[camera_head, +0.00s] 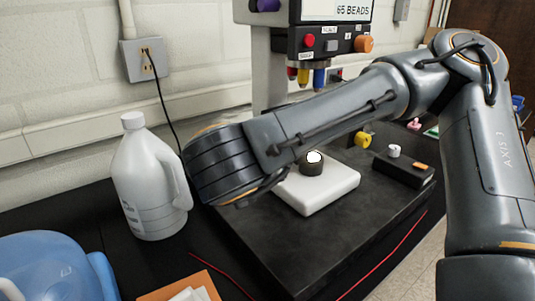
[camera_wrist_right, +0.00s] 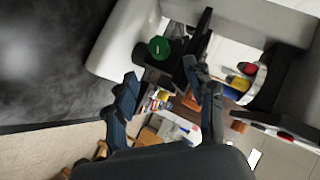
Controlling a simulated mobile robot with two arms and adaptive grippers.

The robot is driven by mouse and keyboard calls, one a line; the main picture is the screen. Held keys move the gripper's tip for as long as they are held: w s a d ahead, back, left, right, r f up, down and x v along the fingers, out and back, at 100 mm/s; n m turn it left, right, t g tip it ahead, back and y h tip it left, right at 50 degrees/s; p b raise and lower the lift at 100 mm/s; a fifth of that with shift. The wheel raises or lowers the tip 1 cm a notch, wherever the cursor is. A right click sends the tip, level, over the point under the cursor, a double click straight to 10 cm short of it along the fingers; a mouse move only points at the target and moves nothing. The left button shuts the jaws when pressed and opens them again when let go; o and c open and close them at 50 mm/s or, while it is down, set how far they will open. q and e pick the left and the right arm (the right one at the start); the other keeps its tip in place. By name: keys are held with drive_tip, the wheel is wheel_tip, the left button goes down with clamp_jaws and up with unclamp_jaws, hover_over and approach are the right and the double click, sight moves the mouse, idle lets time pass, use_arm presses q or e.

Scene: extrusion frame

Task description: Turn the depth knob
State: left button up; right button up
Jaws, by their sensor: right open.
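My right arm comes in from the right in the head view and reaches left across the machine's base. Its gripper fingers are hidden there. In the right wrist view my right gripper (camera_wrist_right: 160,75) is open with nothing between its fingers. A round green knob (camera_wrist_right: 159,48) on a dark mount sits just beyond the fingertips, beside a pale machine body (camera_wrist_right: 125,35), apart from them as far as I can tell. In the head view the machine carries a purple knob (camera_head: 268,5), a red button (camera_head: 309,40) and an orange knob (camera_head: 364,44). I cannot read which is the depth knob.
A white jug (camera_head: 145,180) stands left of the black base (camera_head: 370,225). A white block (camera_head: 330,190) and a small black control box (camera_head: 405,168) rest on the base. A blue container (camera_head: 50,265) is at lower left. A cord hangs from the wall outlet (camera_head: 145,58).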

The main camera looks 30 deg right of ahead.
drive_tip(key=shift+v, duration=1.65)
idle(1.1)
drive_tip(key=shift+d, duration=0.1)
